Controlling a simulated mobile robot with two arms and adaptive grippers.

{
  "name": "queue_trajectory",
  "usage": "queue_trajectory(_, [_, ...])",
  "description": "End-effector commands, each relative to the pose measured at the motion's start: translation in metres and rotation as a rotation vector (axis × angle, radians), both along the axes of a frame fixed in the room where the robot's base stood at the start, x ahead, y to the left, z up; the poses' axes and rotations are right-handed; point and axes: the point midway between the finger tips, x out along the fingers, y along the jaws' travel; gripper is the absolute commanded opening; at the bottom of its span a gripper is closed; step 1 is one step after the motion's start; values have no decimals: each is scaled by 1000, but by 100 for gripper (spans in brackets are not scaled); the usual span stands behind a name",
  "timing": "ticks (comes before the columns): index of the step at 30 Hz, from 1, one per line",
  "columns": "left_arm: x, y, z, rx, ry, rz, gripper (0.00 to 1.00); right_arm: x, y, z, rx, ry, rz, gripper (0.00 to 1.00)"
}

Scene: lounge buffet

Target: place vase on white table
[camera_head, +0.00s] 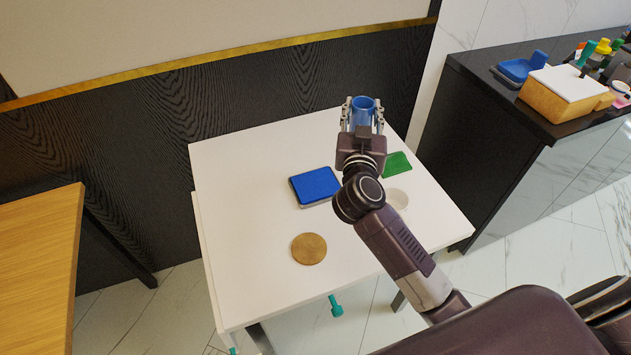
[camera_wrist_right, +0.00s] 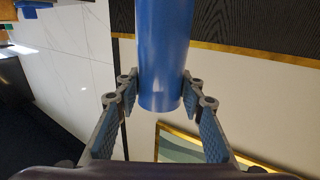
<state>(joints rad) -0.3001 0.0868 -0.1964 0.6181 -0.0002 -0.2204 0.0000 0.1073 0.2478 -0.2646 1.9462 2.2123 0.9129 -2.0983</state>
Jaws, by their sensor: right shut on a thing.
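The blue vase (camera_head: 363,103) is a smooth cylinder with an open top, held near the far edge of the white table (camera_head: 240,250) in the head view. My right gripper (camera_head: 362,118) is shut on it, with one finger on each side. The vase (camera_wrist_right: 164,50) also shows in the right wrist view, between the finger pads of the gripper (camera_wrist_right: 160,98). The vase looks upright in the head view. My wrist hides its lower part, so I cannot tell whether it touches the table. My left gripper is out of view.
On the table are a blue-topped block (camera_head: 315,186), a green flat piece (camera_head: 397,164), a brown disc (camera_head: 309,249) and a white round item (camera_head: 397,198), partly hidden. A dark counter (camera_head: 480,75) with several items stands right. The table's left side is bare.

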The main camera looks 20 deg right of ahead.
Motion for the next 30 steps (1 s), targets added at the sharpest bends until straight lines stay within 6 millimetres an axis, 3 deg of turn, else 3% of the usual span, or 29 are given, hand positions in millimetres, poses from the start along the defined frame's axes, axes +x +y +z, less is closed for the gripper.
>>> queue_trajectory(5, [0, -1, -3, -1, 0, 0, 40, 14, -4, 0, 0, 1, -14, 5])
queue_trajectory(21, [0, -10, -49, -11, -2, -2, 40, 14, -4, -133, -3, 1, -14, 5])
queue_trajectory(30, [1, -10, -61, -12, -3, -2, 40, 14, -4, -163, -2, 0, -13, 5])
